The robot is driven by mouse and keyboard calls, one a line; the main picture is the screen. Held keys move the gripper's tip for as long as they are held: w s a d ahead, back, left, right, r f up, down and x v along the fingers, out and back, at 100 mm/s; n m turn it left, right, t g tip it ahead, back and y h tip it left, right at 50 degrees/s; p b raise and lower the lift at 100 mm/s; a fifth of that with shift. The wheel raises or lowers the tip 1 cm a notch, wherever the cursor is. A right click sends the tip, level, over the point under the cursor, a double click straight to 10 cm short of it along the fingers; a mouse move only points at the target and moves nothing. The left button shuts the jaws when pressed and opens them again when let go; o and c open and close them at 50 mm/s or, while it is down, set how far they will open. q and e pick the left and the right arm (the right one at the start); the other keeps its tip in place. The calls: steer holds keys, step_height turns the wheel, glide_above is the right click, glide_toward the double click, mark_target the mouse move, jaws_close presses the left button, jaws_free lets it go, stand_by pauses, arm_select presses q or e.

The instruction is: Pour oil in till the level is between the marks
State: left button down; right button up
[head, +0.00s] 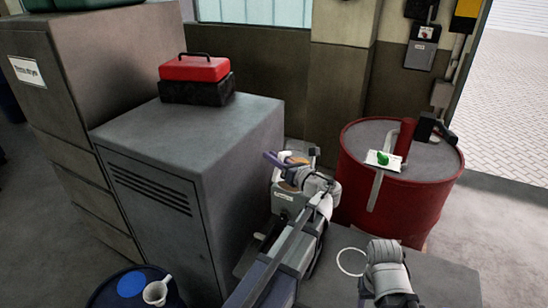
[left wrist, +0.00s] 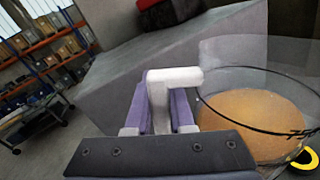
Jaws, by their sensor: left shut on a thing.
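My left gripper (head: 284,160) is shut on the white handle (left wrist: 168,90) of a clear jug (left wrist: 250,62), seen close up in the left wrist view between its purple fingers. Amber oil (left wrist: 252,122) lies in the jug, and a dark line with a number runs round its wall. In the head view the jug is small and partly hidden by my gripper and wrist, above a grey labelled unit (head: 284,196). No level marks on that unit can be read. My right arm shows at the lower right, but its gripper cannot be made out.
A red drum (head: 400,207) stands right of the unit, with a green item (head: 383,158) on its top. A grey cabinet (head: 215,130) carrying a red toolbox (head: 194,68) stands left. A blue drum (head: 110,292) with a white handled vessel (head: 156,291) is lower left.

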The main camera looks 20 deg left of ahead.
stand_by(0.7)
arm_select(q)
steer(key=shift+r+m+p, duration=0.3)
steer(key=shift+r+p, duration=0.35)
steer(key=shift+r, duration=0.2)
steer(key=shift+m, duration=0.3)
steer(key=shift+w+r+p, duration=0.1)
steer(key=shift+r+p, duration=0.15)
steer(key=shift+p, duration=0.2)
steer(key=shift+d+r+m, duration=0.1)
steer(key=shift+m, duration=0.4)
steer(key=shift+w, duration=0.1)
steer(key=shift+w+r+m, duration=0.15)
steer(key=shift+m, duration=0.45)
